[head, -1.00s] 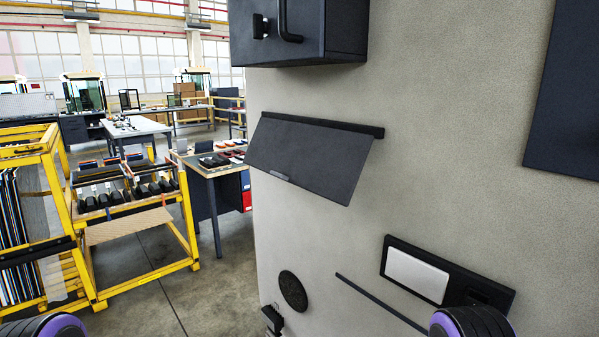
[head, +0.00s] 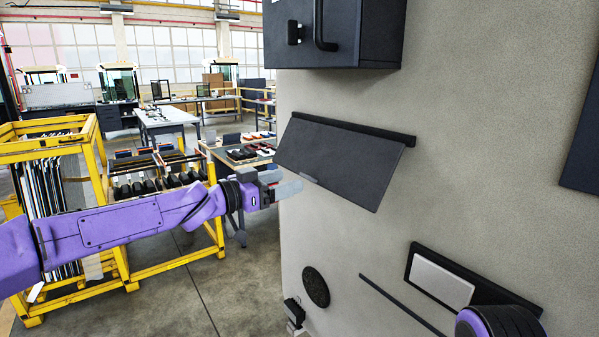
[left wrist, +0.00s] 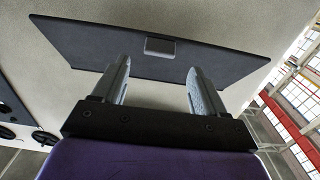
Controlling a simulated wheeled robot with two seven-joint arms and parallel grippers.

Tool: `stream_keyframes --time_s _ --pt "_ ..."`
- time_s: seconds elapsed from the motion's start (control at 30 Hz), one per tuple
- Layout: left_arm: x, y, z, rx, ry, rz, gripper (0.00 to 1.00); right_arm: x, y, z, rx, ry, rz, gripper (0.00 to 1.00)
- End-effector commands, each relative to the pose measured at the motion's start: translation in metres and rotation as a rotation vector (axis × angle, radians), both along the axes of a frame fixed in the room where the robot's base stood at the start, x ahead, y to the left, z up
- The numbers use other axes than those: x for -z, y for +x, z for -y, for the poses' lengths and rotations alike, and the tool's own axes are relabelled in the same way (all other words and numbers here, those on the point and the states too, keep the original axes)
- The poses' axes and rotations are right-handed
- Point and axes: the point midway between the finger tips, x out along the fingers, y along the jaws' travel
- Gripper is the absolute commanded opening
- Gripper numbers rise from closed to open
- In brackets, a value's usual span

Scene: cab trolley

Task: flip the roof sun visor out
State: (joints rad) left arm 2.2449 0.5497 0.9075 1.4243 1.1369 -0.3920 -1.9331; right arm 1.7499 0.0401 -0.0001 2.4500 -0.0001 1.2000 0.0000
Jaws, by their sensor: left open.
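The sun visor (head: 340,160) is a dark grey flat panel hinged along a black bar on the beige panel, in the middle of the head view. It hangs tilted out from the wall. A small grey tab (head: 309,179) sits on its lower edge. No contact shows. My right gripper is out of view.
A dark box with a handle (head: 335,35) juts out above the visor. A dark framed white screen (head: 442,280) and a thin dark bar (head: 400,303) are below. A yellow rack (head: 50,150) and a bench stand behind my left arm.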

Motion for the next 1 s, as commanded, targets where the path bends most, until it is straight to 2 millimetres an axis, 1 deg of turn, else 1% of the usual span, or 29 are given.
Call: stream_keyframes --time_s 0.03,0.1,0.23,0.37,0.57,0.6,0.67,0.7,0.77,0.8,0.93,1.0 --pt "-0.006 0.007 0.011 0.002 0.002 -0.004 0.72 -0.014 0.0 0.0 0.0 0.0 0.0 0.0" --pt "-0.004 0.015 0.022 0.001 0.002 -0.004 0.72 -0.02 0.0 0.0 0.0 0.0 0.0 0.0" --pt "-0.003 0.026 0.036 0.0 0.003 -0.003 0.72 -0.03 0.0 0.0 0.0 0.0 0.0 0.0" --pt "0.0 0.031 0.042 0.0 0.002 -0.003 0.72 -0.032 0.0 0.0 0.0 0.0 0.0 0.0" --pt "0.001 0.031 0.042 0.0 0.002 -0.003 0.72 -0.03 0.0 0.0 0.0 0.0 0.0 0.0" --pt "0.001 0.031 0.042 0.0 0.002 -0.003 0.66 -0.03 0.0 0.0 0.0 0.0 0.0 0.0" --pt "0.001 0.031 0.042 0.0 0.002 -0.003 0.46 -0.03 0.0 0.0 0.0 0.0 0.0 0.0" --pt "0.001 0.031 0.042 -0.001 0.001 -0.003 0.33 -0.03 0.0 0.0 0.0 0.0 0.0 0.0" --pt "0.001 0.031 0.042 -0.001 0.001 -0.003 0.14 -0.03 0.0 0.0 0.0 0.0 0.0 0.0" --pt "0.001 0.031 0.042 -0.001 0.001 -0.003 0.01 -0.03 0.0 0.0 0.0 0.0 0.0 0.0" --pt "0.001 0.031 0.041 -0.003 0.001 -0.003 0.0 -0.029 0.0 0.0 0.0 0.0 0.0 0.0" --pt "0.001 0.03 0.037 -0.007 0.0 -0.003 0.0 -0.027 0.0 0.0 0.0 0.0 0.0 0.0"
